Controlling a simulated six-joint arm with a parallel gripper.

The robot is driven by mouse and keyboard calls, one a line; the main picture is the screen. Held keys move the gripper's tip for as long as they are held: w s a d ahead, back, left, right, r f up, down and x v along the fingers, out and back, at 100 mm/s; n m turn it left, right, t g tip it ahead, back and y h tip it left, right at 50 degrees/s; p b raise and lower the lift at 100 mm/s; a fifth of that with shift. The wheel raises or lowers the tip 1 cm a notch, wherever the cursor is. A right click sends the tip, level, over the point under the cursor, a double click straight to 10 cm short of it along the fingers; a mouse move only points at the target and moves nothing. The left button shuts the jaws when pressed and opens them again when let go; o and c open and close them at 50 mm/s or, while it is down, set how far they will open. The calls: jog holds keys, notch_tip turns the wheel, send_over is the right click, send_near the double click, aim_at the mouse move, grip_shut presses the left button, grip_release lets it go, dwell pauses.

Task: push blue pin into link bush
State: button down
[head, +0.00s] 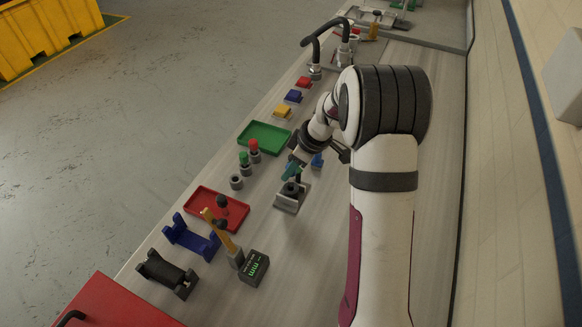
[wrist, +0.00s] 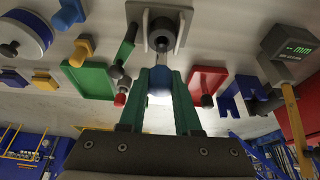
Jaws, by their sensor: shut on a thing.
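My gripper (wrist: 160,78) has its teal fingers closed on the blue pin (wrist: 158,84), whose rounded blue head shows between them in the wrist view. A pale shaft runs from the fingers toward the dark round link bush (wrist: 161,38) on a grey block (wrist: 174,15). I cannot tell whether the pin's tip is inside the bush or just short of it. In the head view my gripper (head: 291,172) is just above the link bush (head: 291,188) on its grey block (head: 285,205). The pin is not clearly visible there.
Red-topped (head: 254,149) and green-topped (head: 244,161) pins and an empty-looking grey holder (head: 236,182) stand left of the bush. Green (head: 264,135) and red (head: 202,204) trays, a gauge (head: 254,267) and a blue piece (head: 317,160) lie nearby. The bench right of the block is clear.

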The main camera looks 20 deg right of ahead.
aim_at(294, 175)
jog(key=shift+f, duration=2.25)
jog(key=c, duration=0.5)
grip_release()
jog(key=v, duration=1.5)
jog(key=shift+s+r, duration=0.15)
jog(key=shift+r, duration=0.25)
jog(key=s+a+r+m+g, duration=0.1)
jog(key=s+a+r+m, duration=0.3)
jog(key=s+a, duration=0.45)
jog(key=s+a+m, duration=0.2)
jog(key=s+m, duration=0.1)
jog(key=s, duration=0.3)
jog(key=s+a+f+m+g+h, duration=0.1)
jog(key=s+a+m, duration=0.2)
jog(key=s, duration=0.4)
jog(key=s+a+f+m+g, duration=0.1)
jog(key=s+a+m, duration=0.1)
jog(key=s+m, duration=0.2)
jog(key=shift+s+a+f+m, duration=0.1)
jog(key=shift+s+m, duration=0.05)
jog(key=shift+s, duration=0.5)
jog(key=shift+s+a+f+m, duration=0.1)
jog(key=shift+s+a+m, duration=0.05)
jog(key=shift+s, duration=0.5)
